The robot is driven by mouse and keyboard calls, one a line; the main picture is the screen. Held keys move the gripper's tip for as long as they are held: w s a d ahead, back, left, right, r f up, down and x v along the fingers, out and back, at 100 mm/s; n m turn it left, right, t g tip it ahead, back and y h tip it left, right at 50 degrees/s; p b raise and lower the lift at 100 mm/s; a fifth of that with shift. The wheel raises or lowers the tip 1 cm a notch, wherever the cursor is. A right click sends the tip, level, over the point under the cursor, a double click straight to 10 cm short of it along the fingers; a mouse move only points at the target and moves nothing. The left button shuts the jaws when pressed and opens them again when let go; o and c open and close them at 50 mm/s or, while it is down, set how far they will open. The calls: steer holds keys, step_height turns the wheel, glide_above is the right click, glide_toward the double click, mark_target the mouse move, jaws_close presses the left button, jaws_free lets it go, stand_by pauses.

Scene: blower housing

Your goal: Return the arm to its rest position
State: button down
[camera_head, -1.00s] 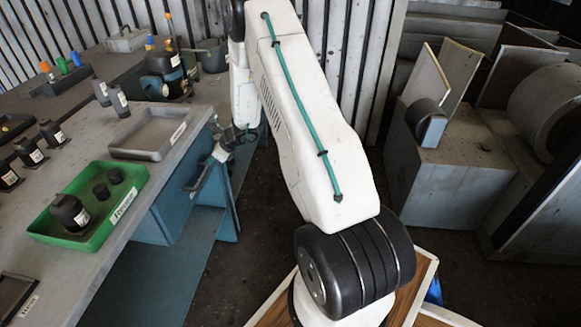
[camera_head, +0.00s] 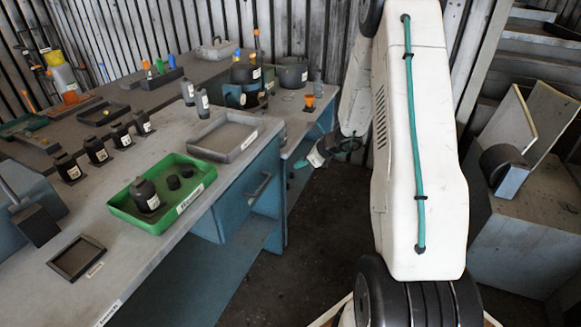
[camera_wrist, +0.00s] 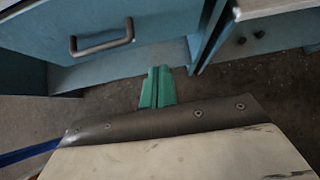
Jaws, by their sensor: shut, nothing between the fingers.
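My white arm (camera_head: 420,150) with a green cable stands to the right of the blue workbench in the head view. My gripper (camera_head: 302,163) is beside the bench's right end, below the tabletop and apart from it. In the wrist view its green fingers (camera_wrist: 157,88) are together with nothing between them. Beyond them are the blue bench front and the dark floor.
The workbench (camera_head: 213,217) holds a green tray (camera_head: 174,217), an empty grey tray (camera_head: 222,137) and several dark bottles. A drawer handle (camera_wrist: 101,37) juts out near my gripper. Grey cabinets (camera_head: 530,225) stand at right. Dark floor lies between.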

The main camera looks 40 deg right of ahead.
steer(key=shift+s+r, duration=0.15)
steer(key=s+a+r+n+g+y, duration=0.2)
steer(key=s+a+r+n+g, duration=0.5)
steer(key=s+a+r+n, duration=0.85)
steer(key=s+a+r+n+h, duration=0.3)
steer(key=s+r+n, duration=0.3)
steer(key=s, duration=0.4)
steer(key=s+a+r+n+h, duration=0.3)
steer(key=s+a+r+n, duration=0.2)
steer(key=s+n, duration=0.3)
steer(key=shift+s+r+t+h, duration=0.3)
steer(key=shift+s+r, duration=0.5)
steer(key=shift+s, duration=0.05)
